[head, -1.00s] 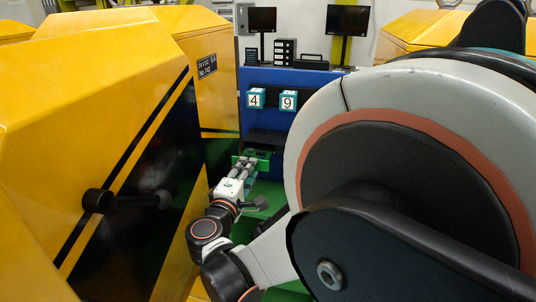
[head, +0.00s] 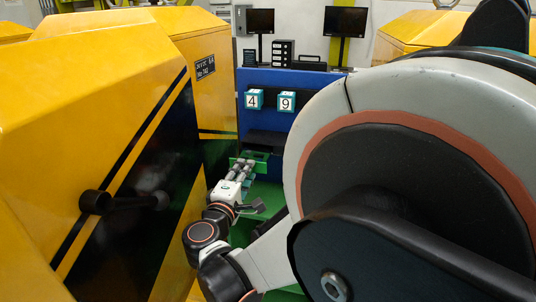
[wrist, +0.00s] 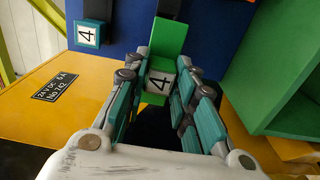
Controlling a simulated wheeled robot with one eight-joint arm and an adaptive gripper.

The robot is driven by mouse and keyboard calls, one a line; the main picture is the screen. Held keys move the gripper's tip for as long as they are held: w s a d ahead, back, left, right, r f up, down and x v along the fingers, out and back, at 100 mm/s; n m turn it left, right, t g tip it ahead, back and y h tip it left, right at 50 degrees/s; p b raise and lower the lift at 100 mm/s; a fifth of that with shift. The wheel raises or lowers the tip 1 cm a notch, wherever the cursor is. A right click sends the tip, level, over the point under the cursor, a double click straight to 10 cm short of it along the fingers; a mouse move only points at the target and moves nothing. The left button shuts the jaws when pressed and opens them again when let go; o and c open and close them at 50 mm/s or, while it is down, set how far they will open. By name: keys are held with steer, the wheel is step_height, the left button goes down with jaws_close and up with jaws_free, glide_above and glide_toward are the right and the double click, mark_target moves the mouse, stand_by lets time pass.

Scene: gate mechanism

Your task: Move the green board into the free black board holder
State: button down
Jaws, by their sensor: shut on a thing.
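The green board (wrist: 171,38) stands between the fingertips of my gripper (wrist: 166,68) in the wrist view, with a white tile (wrist: 158,82) marked 4 at its near end. The gripper is shut on it. In the head view my gripper (head: 242,169) reaches toward the foot of the blue panel (head: 286,135), where green parts show around the fingers. A black piece (head: 266,139), perhaps a board holder, lies under the number plates. Plate 4 (head: 254,99) and plate 9 (head: 285,101) are on the panel. Which holder is free I cannot tell.
A yellow machine housing (head: 110,75) with a black handle (head: 96,202) stands close on the left. In the wrist view a green box-like frame (wrist: 275,75) lies at the right. Two monitors (head: 260,21) stand above the panel.

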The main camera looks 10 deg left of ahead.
mark_target(254, 152)
steer(key=shift+w, duration=0.15)
steer(key=shift+w, duration=0.35)
steer(key=shift+w+d, duration=0.1)
steer(key=shift+w, duration=0.85)
steer(key=shift+w+d, duration=0.2)
steer(key=shift+w, duration=2.55)
steer(key=shift+w+b, duration=0.3)
steer(key=shift+w, duration=0.35)
stand_by(0.3)
steer(key=c, duration=1.2)
jaws_free()
steer(key=shift+w+d, duration=0.1)
steer(key=shift+c, duration=0.2)
steer(key=s+a, duration=0.1)
steer(key=s, duration=1.1)
